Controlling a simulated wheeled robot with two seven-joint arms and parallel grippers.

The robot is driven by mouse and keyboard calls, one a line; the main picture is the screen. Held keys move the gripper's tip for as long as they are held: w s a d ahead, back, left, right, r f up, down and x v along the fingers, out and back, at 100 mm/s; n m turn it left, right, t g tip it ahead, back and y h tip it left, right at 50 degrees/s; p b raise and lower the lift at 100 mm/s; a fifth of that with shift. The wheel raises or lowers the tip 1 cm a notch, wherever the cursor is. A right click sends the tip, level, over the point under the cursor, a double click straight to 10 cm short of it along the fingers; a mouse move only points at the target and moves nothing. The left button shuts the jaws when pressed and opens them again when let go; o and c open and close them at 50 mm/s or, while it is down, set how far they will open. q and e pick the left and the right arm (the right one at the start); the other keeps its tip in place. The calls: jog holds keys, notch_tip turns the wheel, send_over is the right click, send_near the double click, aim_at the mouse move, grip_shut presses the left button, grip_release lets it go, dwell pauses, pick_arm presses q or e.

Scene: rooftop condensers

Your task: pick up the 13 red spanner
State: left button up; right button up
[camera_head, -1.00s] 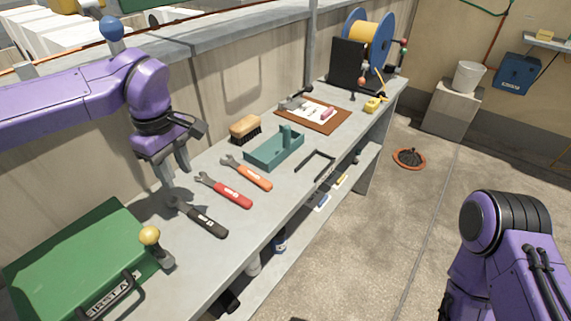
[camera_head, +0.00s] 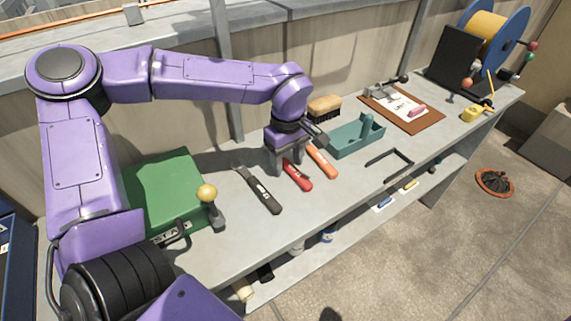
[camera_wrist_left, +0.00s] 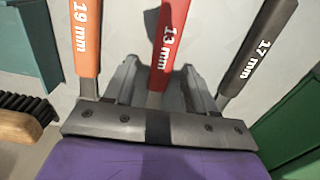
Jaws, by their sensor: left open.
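The red spanner (camera_head: 298,176) lies on the grey bench between a black spanner (camera_head: 262,193) and an orange one (camera_head: 323,163). In the left wrist view the red spanner (camera_wrist_left: 168,40) reads 13 mm, the orange one (camera_wrist_left: 84,40) 19 mm and the black one (camera_wrist_left: 258,48) 17 mm. My left gripper (camera_head: 290,167) is open above the red spanner and hides its jaw end. In the wrist view the red spanner runs between the open fingers of the left gripper (camera_wrist_left: 161,78), with no visible grip on it. My right gripper is out of view.
A green first-aid box (camera_head: 165,190) and a yellow-knobbed lever (camera_head: 212,207) stand left. A teal tray (camera_head: 357,142) and a brush (camera_head: 325,106) stand right of the gripper. A clipboard (camera_head: 425,118) lies farther along. The bench front by the spanners is clear.

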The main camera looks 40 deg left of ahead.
pick_arm(q)
grip_shut()
jog(key=shift+r, duration=0.15)
